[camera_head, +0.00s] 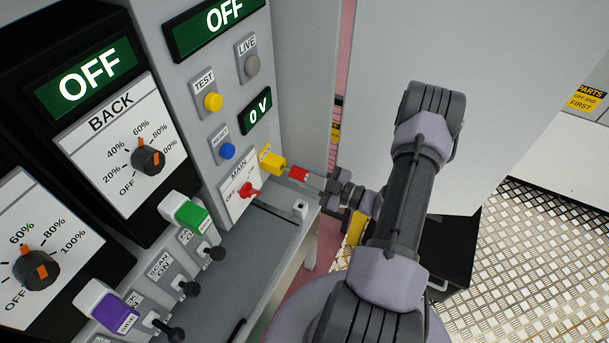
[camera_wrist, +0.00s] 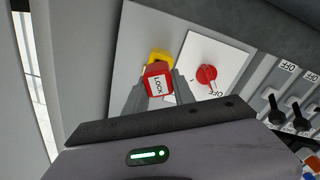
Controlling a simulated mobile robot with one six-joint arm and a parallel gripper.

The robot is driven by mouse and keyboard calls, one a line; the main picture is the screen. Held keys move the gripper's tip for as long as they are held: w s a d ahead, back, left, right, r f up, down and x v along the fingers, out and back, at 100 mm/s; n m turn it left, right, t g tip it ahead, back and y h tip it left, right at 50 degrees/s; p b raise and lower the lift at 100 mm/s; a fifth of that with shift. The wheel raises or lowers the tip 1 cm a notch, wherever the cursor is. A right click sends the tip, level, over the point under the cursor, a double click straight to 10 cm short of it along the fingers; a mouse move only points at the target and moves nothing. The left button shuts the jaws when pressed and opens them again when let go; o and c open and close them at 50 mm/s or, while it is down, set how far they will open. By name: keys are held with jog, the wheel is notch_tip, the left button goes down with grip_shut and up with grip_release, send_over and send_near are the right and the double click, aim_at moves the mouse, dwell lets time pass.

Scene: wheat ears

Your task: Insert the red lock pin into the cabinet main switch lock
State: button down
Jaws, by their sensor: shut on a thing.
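The red lock pin (camera_head: 298,174) is held between the fingers of my gripper (camera_head: 309,180), in front of the cabinet. In the wrist view the red pin (camera_wrist: 158,80) carries a white LOCK label and sits between the two fingertips (camera_wrist: 157,92). The yellow lock (camera_head: 272,163) on the cabinet face is right beside the pin's far end; it also shows behind the pin in the wrist view (camera_wrist: 159,56). I cannot tell whether the pin's tip is inside it. The red MAIN switch knob (camera_head: 249,190) is beside the lock, also seen in the wrist view (camera_wrist: 206,74).
A grey ledge (camera_head: 262,235) runs below the MAIN panel, with a small white block (camera_head: 300,209) at its edge. Toggle levers, a green tag (camera_head: 190,215) and a purple tag (camera_head: 112,310) are at the lower left. A metal tread floor (camera_head: 520,270) lies to the right.

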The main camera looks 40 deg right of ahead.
jog(key=shift+x, duration=1.4)
jog(key=c, duration=1)
grip_release()
jog(key=shift+o, duration=0.2)
